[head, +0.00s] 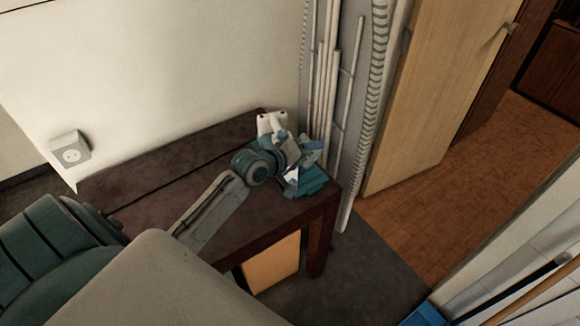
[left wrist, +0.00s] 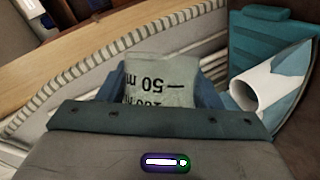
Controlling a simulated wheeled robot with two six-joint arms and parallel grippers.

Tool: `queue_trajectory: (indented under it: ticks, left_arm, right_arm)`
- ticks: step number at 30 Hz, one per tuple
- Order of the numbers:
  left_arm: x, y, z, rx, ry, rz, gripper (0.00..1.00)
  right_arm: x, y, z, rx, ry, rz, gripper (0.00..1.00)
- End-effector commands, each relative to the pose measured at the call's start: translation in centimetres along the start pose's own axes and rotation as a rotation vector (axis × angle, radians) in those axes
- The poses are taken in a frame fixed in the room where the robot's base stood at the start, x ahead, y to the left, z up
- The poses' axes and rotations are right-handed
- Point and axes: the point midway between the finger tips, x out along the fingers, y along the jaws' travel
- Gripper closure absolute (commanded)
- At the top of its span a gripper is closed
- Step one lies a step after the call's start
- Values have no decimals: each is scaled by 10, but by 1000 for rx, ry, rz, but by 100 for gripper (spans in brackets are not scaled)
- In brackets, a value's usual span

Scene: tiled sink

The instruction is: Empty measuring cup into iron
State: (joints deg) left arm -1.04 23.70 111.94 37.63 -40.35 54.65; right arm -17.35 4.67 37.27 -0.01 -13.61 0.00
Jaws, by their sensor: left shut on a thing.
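My left gripper (head: 308,148) is over the far right end of the dark table. In the left wrist view, the left gripper (left wrist: 163,92) is shut on the measuring cup (left wrist: 160,80), a pale, translucent piece with dark volume marks that read upside down there. The cup cannot be made out clearly in the head view. The teal iron (head: 314,181) sits on the table just below the gripper. In the left wrist view, the teal iron (left wrist: 262,45) is at the right, with a white round opening beside the cup, apart from it. The cup's contents are not visible. My right gripper is not in view.
White vertical pipes (head: 325,80) rise close behind the gripper. A wooden door (head: 430,90) stands to the right.

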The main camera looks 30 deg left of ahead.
Motion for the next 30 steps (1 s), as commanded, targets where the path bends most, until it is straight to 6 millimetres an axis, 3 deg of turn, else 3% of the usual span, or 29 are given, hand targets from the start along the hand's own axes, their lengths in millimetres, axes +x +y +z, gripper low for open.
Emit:
queue_trajectory:
  ticks: [13,30]
  left_arm:
    - [-2,4,-3,-98,-23,44,69]
    - [-4,6,-6,-126,-29,54,69]
  right_arm:
    - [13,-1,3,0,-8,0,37]
    - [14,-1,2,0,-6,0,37]
